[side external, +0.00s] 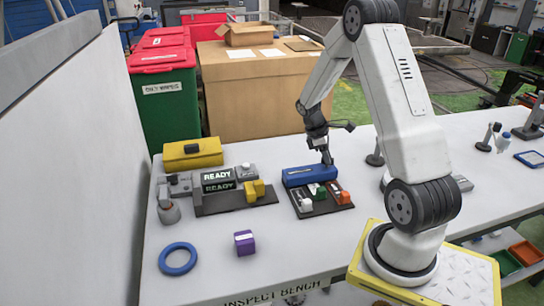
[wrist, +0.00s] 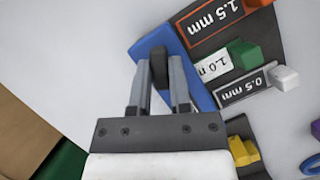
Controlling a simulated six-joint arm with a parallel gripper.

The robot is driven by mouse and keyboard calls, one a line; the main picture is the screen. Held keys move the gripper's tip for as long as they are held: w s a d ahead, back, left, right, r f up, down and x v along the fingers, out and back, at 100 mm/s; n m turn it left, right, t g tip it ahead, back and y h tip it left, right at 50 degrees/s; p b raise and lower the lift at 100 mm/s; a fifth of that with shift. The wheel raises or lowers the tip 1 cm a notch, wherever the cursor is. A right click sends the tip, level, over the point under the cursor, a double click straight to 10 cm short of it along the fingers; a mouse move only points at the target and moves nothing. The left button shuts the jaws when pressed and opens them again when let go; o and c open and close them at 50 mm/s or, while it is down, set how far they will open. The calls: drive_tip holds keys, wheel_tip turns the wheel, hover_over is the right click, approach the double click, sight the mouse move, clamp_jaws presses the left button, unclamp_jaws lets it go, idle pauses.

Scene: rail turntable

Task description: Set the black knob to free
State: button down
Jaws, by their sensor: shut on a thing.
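The black knob (wrist: 158,66) is between the two fingers of my gripper (wrist: 158,78) in the wrist view. It stands on a blue box (wrist: 190,85), also seen in the side view (side external: 297,178). My gripper (side external: 327,160) points down over the right part of that box and is shut on the knob. In the side view the knob cannot be told apart from the fingers. No "free" mark can be read in either view, so the knob's setting cannot be told.
Beside the blue box is a dark panel with orange (side external: 345,197), green (wrist: 245,53) and white (wrist: 284,77) blocks, labelled in millimetres. Grey units reading READY (side external: 216,176), a yellow case (side external: 192,153), a blue ring (side external: 178,259) and a purple block (side external: 244,243) lie left.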

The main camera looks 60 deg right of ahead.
drive_tip(key=m+y, duration=0.1)
drive_tip(key=m, duration=0.2)
drive_tip(key=m+y, duration=0.1)
drive_tip(key=m, duration=0.2)
drive_tip(key=shift+d+y, duration=0.15)
drive_tip(key=shift+y, duration=0.15)
drive_tip(key=m+y, duration=0.1)
drive_tip(key=m, duration=0.2)
drive_tip(key=m+t+y, duration=0.1)
drive_tip(key=m, duration=0.2)
drive_tip(key=shift+m, duration=0.3)
drive_tip(key=c, duration=0.6)
unclamp_jaws()
drive_tip(key=shift+o, duration=0.2)
drive_tip(key=shift+d, duration=0.1)
drive_tip(key=v, duration=0.7)
drive_tip(key=shift+r, duration=0.45)
drive_tip(key=shift+d, duration=0.1)
